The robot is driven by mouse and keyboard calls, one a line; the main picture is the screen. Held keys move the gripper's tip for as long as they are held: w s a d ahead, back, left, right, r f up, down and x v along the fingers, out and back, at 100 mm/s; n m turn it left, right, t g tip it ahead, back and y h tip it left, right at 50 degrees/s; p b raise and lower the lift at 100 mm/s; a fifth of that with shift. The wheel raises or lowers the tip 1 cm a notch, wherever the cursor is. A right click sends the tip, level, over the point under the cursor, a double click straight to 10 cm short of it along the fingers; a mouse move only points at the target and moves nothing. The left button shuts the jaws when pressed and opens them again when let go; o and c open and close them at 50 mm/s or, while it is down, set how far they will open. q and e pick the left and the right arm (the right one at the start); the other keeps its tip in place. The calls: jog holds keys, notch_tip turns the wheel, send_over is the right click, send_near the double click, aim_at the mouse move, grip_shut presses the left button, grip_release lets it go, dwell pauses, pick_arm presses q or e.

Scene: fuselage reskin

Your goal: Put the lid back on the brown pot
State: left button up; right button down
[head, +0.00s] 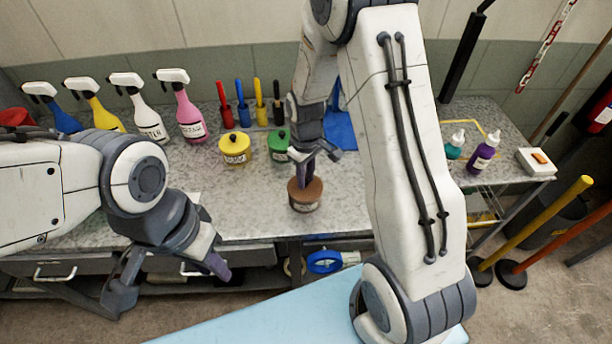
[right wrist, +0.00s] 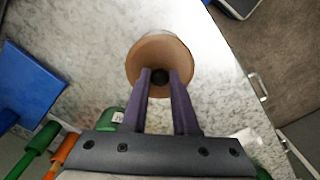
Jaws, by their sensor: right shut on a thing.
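The brown pot (head: 304,204), with a pale label, stands near the front edge of the speckled worktop in the head view. Its brown lid (head: 312,187) is at the pot's mouth; I cannot tell whether it is fully seated. My right gripper (head: 305,178) points down from above and is shut on the lid's dark knob. In the right wrist view the knob (right wrist: 160,77) is between the purple fingers, with the round brown lid (right wrist: 160,50) around it. My left gripper (head: 168,279) is open and empty, in front of the worktop's edge at the lower left.
A yellow pot (head: 235,149) and a green pot (head: 279,146) stand behind the brown pot. Spray bottles (head: 188,112) line the back left. Purple (head: 483,155) and teal (head: 455,146) bottles stand right of my right arm. The worktop (head: 250,210) left of the brown pot is clear.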

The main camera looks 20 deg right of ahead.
dwell(0.4)
jog(key=c, duration=0.6)
grip_release()
jog(key=shift+o, duration=0.3)
jog(key=o, duration=0.4)
jog(key=shift+r+p, duration=3)
jog(key=shift+r, duration=0.55)
jog(key=shift+c, duration=0.2)
grip_shut()
